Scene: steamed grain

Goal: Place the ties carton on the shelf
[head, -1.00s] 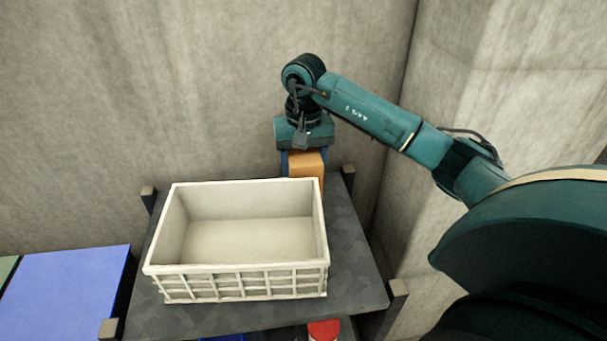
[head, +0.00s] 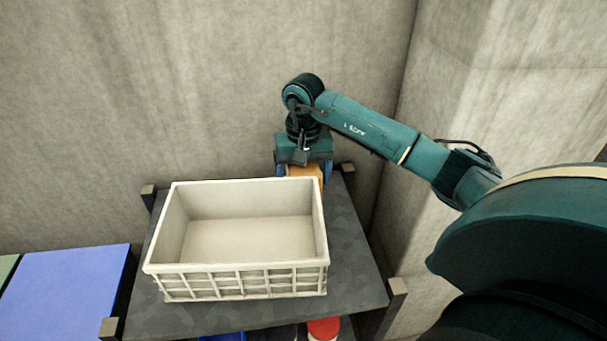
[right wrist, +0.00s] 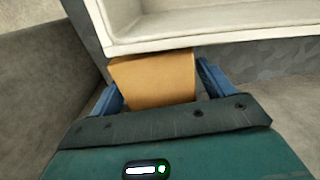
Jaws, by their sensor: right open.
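The ties carton is an orange-brown box (head: 305,171) at the back right of the shelf (head: 362,270), behind the crate's far right corner. It also shows in the right wrist view (right wrist: 155,80), between the two blue fingers. My right gripper (head: 306,172) points down over the carton with a finger on each side. It is open, and in the right wrist view the fingers stand beside the carton, with a gap showing at the right. The carton's base is hidden, so I cannot tell exactly how it rests. My left gripper is not in view.
A large empty cream crate (head: 240,283) fills most of the shelf top, close to the carton. Shelf posts (head: 398,288) stand at the corners. Concrete walls are behind and right. A blue surface (head: 65,290) lies at left. A red-lidded item (head: 323,328) is below the shelf.

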